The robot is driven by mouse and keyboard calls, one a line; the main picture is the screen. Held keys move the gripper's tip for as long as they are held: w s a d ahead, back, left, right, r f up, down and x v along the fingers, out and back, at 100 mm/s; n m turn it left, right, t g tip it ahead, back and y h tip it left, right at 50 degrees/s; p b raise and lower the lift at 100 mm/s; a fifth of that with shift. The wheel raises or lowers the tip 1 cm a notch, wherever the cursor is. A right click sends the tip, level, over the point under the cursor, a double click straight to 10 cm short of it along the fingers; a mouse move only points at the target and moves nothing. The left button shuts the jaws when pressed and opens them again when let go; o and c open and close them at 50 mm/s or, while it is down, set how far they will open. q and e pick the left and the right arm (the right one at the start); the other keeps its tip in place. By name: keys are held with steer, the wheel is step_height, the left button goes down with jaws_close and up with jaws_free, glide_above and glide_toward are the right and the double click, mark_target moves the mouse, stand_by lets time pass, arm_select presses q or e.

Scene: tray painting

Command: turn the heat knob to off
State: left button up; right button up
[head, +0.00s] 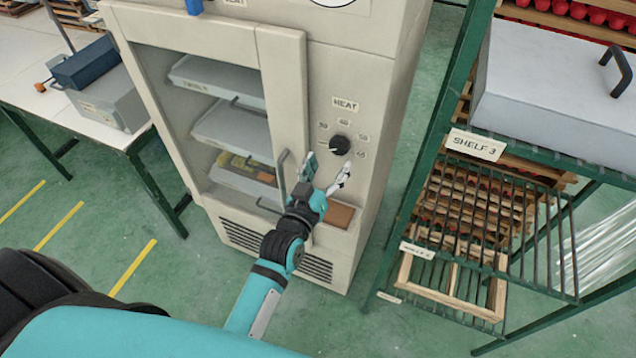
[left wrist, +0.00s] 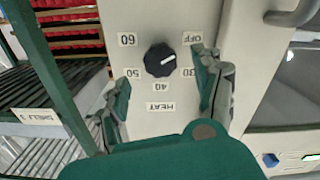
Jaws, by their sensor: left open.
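The black heat knob (head: 340,145) is on the cream front of the oven cabinet (head: 385,60), right of its glass door. In the left wrist view, upside down, the knob (left wrist: 160,60) has a white mark pointing between the 30 label (left wrist: 189,71) and the OFF label (left wrist: 192,38). My right gripper is not in view.
The door handle (head: 281,175) is close left of my left gripper. A brown panel (head: 340,215) is below it. A green shelf rack (head: 455,80) with a grey box (head: 545,85) stands to the right. A table with boxes (head: 105,98) is at left.

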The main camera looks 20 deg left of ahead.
arm_select(q)
steer(key=s, duration=0.7)
steer(key=shift+a, duration=0.15)
steer(key=shift+w+f, duration=0.1)
